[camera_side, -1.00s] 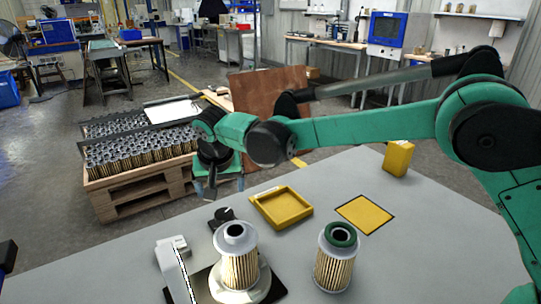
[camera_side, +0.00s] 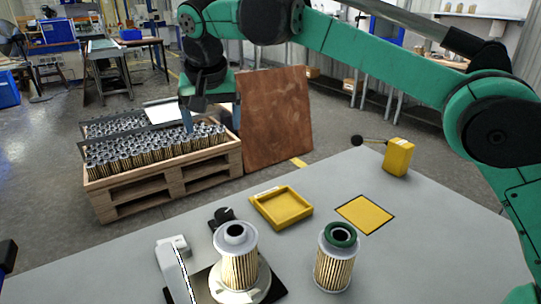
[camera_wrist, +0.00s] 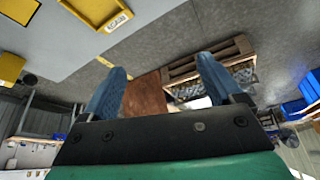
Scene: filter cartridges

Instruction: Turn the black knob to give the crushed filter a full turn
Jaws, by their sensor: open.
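The black knob (camera_side: 223,214) sits on the grey table behind the turntable, with a small white mark on its top. A pleated filter (camera_side: 238,262) with a grey cap stands upright on the round white turntable (camera_side: 257,292); I cannot make out crushing on its visible side. A second filter (camera_side: 336,262) with a green ring stands upright to its right on the table. My gripper (camera_side: 188,118) is up and beyond the table, in front of the pallet crate, well away from the knob. In the wrist view its blue fingers (camera_wrist: 160,67) are apart with nothing between them.
A yellow tray (camera_side: 259,211), a yellow square (camera_side: 364,213) and a yellow box (camera_side: 398,158) are on the table. A white device (camera_side: 173,252) stands left of the turntable. A wooden crate (camera_side: 170,181) of filters and a brown board (camera_side: 275,115) stand beyond the table edge.

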